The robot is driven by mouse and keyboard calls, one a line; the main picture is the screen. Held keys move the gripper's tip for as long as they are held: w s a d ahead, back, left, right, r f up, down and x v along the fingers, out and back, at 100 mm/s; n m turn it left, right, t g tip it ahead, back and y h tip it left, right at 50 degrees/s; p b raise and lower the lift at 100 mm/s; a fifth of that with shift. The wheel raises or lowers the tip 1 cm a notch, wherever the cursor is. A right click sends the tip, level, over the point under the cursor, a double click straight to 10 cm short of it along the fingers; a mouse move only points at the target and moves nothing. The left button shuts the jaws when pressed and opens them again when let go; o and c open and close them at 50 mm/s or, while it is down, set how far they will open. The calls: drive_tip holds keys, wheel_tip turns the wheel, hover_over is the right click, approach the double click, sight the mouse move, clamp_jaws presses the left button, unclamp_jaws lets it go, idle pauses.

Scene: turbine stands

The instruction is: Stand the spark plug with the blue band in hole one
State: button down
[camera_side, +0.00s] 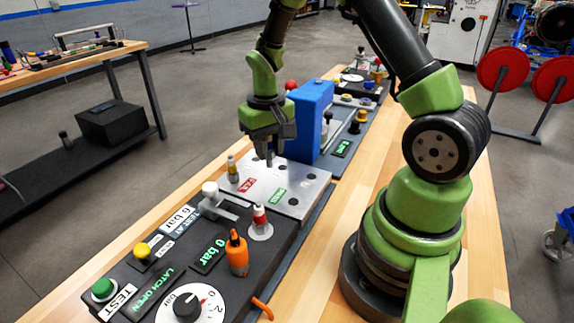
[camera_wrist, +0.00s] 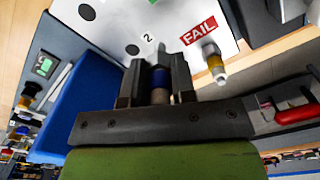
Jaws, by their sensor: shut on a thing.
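My gripper (camera_side: 267,158) is shut on the spark plug with the blue band (camera_wrist: 160,78), which shows between the fingers in the wrist view (camera_wrist: 160,66). In the side view the fingers mostly hide it. They are above the far left part of the grey metal plate (camera_side: 303,188). The plate has dark holes, two of them clear in the wrist view, one (camera_wrist: 132,49) near a label "2". The label for hole one is not readable. I cannot tell whether the held plug's lower end touches the plate.
A yellow-banded plug (camera_side: 232,169) stands close left of my gripper, near the red FAIL label (camera_side: 246,184). A blue block (camera_side: 310,118) rises close behind on the right. A red-banded plug (camera_side: 260,223) stands on the black test panel (camera_side: 190,258) in front.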

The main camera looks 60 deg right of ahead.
drive_tip(key=w+d+r, duration=0.2)
drive_tip(key=w+d, duration=0.3)
drive_tip(key=w, duration=0.2)
drive_tip(key=shift+d+f, duration=0.1)
drive_tip(key=shift+f, duration=2.1)
drive_tip(key=shift+f, duration=0.6)
drive_tip(key=shift+f, duration=0.35)
drive_tip(key=shift+f, duration=0.45)
drive_tip(key=shift+f, duration=0.35)
drive_tip(key=shift+f, duration=0.25)
